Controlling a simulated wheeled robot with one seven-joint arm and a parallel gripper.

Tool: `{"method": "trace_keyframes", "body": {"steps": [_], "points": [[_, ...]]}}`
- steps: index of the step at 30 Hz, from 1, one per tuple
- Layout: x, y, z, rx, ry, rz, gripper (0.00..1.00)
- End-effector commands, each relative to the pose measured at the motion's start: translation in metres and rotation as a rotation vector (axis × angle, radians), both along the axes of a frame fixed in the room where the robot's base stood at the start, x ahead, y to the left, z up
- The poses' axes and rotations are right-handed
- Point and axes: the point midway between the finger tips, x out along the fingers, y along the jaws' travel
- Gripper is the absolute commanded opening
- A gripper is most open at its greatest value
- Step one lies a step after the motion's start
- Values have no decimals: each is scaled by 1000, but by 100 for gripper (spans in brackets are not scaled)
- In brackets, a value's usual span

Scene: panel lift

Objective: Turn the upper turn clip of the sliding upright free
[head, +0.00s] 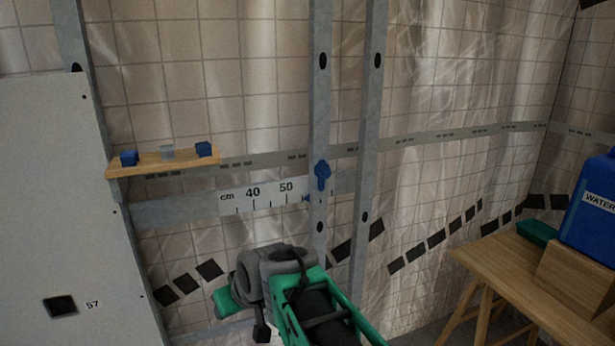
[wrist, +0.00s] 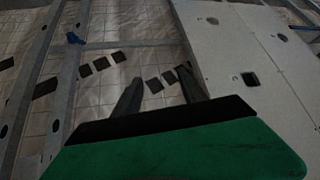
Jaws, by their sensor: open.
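The blue turn clip (head: 322,175) sits on the sliding upright (head: 321,105), a grey metal stud with dark oval holes, just right of the 50 mark on the scale. Its handle looks roughly in line with the stud. In the wrist view the small blue clip (wrist: 74,38) is at the upper left, well away from my fingers. My gripper (wrist: 160,88) is open, with nothing between its two dark fingers. In the head view my green and grey arm is below the clip and hides the lower part of the upright.
A white centimetre scale (head: 262,195) runs along the rail left of the clip. A wooden shelf (head: 150,163) with small blocks is further left, beside a white panel (head: 75,220). A second stud (head: 371,110) stands close to the right.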

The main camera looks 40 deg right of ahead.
Motion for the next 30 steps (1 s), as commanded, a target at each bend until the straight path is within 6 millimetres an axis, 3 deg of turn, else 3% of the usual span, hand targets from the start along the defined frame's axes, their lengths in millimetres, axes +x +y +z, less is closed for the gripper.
{"method": "trace_keyframes", "body": {"steps": [1, 3, 5, 6, 9, 12, 16, 24, 30], "points": [[32, -44, 13, 2, -114, -44, 49], [69, -107, 44, -12, -307, -86, 49], [85, -166, 74, -38, -468, -128, 49], [87, -203, 93, -58, -566, -159, 49], [75, -278, 132, -114, -764, -222, 49], [57, -319, 157, -156, -879, -262, 49], [58, -334, 169, -169, -922, -271, 49], [107, -346, 169, -167, -918, -269, 49], [126, -352, 168, -168, -919, -270, 49]]}}
